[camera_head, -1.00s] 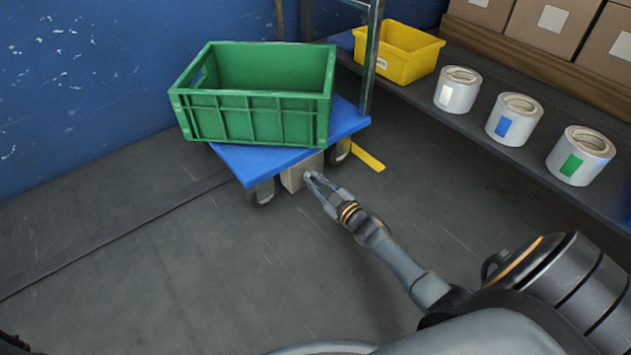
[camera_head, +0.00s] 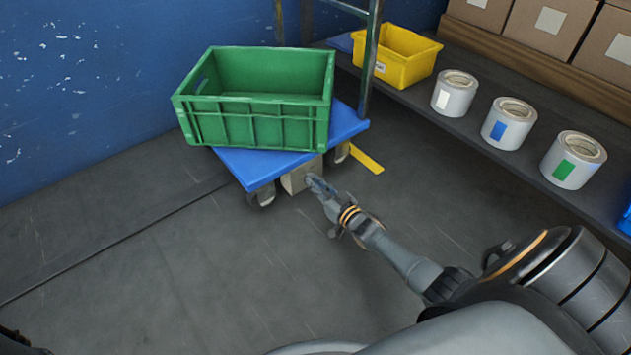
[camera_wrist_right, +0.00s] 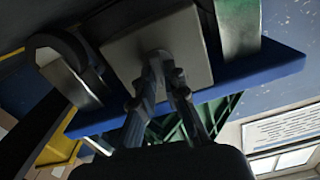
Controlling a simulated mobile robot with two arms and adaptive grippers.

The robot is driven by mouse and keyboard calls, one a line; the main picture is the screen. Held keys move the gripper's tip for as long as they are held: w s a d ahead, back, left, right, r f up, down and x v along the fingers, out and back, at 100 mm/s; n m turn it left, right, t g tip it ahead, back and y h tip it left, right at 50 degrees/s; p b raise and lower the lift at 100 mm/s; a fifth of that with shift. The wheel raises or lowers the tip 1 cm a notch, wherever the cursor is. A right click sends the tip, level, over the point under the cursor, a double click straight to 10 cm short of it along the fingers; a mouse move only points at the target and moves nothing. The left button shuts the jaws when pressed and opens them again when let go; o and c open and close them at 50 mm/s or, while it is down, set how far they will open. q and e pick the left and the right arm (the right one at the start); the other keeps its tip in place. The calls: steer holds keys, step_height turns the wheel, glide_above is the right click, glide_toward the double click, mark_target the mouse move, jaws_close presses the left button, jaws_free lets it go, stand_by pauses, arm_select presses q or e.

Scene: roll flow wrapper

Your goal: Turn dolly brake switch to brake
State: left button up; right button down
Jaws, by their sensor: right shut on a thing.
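The blue dolly (camera_head: 252,170) stands on the floor with a green crate (camera_head: 262,120) on its deck. A pale grey brake box (camera_head: 300,178) sits under the dolly's front edge, between two casters. My right gripper (camera_head: 312,182) is at the front of this box, shut on the brake switch, which the fingers largely hide. In the right wrist view the fingertips (camera_wrist_right: 162,62) meet at a small knob in the middle of the box face (camera_wrist_right: 190,45). The switch's angle cannot be told. My left gripper is not in view.
A low dark shelf (camera_head: 470,125) at the right holds a yellow bin (camera_head: 395,58) and several white rolls (camera_head: 455,93). Cardboard boxes (camera_head: 548,22) stand behind. A yellow floor mark (camera_head: 367,160) lies beside the dolly. The floor at the front left is clear.

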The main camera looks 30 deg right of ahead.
steer(key=m, duration=0.4)
steer(key=shift+d+m, duration=0.1)
steer(key=shift+m, duration=0.2)
steer(key=shift+f, duration=0.1)
stand_by(0.4)
steer(key=c, duration=1.4)
jaws_free()
steer(key=shift+s, duration=0.1)
steer(key=s, duration=0.8)
steer(key=s+d, duration=0.1)
steer(key=s, duration=0.2)
steer(key=shift+s, duration=0.4)
